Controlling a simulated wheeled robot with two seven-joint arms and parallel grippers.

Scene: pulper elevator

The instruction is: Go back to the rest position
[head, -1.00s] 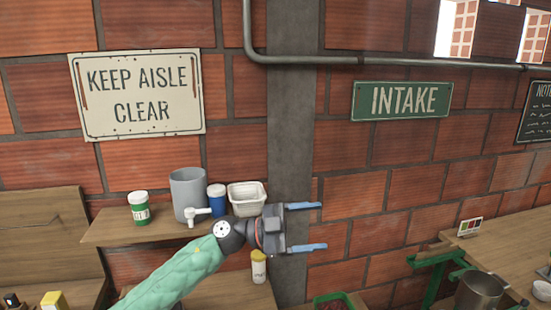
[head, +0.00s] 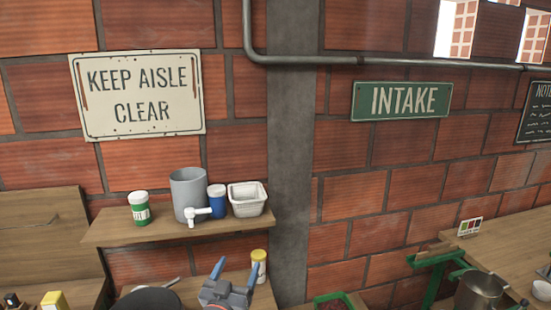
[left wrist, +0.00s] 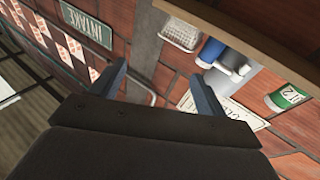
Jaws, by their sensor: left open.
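My left gripper (head: 235,270) is low in the middle of the head view, its two blue fingers spread apart and pointing up. Nothing is between them. It is in front of the lower wooden surface, below the shelf. In the left wrist view the same gripper (left wrist: 158,85) shows its two fingers wide apart, with brick wall behind the gap. My right gripper is in neither view.
A wooden shelf (head: 112,238) holds a green-labelled jar (head: 139,209), a grey container with a tap (head: 188,190), a blue jar (head: 217,202) and a white basket (head: 247,198). A yellow-capped jar (head: 259,265) stands below. A metal pot (head: 480,292) is at right.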

